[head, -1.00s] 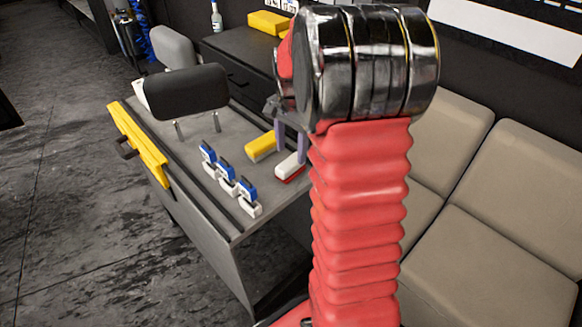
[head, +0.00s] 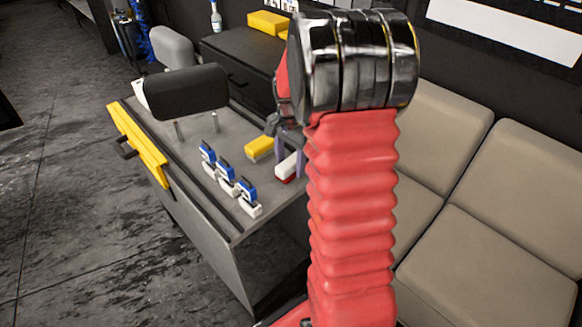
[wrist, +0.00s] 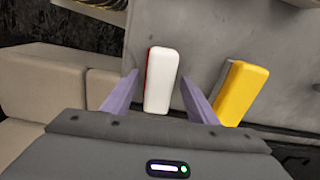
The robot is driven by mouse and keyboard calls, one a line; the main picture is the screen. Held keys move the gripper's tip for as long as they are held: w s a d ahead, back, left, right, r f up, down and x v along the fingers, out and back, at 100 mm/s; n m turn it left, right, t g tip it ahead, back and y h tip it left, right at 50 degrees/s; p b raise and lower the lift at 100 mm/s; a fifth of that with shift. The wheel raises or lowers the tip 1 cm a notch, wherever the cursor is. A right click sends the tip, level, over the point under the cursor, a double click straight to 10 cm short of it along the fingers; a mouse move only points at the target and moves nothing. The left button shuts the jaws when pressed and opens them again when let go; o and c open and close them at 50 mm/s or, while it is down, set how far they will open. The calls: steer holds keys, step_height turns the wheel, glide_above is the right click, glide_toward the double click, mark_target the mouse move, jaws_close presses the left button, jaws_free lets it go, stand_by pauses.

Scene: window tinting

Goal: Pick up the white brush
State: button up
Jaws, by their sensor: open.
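The white brush (head: 287,167), white with a red edge, lies on the grey table (head: 232,213) near its right side. It also shows in the wrist view (wrist: 160,82), lying lengthwise between the two purple fingers of my gripper (wrist: 160,92). My gripper is open, with one finger on each side of the brush and a gap visible on both sides. In the head view my gripper (head: 289,147) is at the brush, and part of it is hidden behind my arm. I cannot tell how far the fingertips are above the table.
A yellow brush (wrist: 241,93) lies just right of the right finger; it also shows in the head view (head: 260,148). Several blue and white tools (head: 226,178) lie in a row on the table. A black roll (head: 187,92) stands behind. A beige sofa (head: 480,200) is at right.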

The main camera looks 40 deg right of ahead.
mark_target(290, 161)
steer(key=shift+c, duration=0.7)
steer(key=c, duration=0.8)
steer(key=shift+r, duration=0.15)
steer(key=shift+c, duration=0.2)
step_height(290, 161, up, 10)
steer(key=shift+f, duration=0.1)
steer(key=o, duration=0.6)
steer(key=shift+c, duration=0.2)
steer(key=c, duration=0.4)
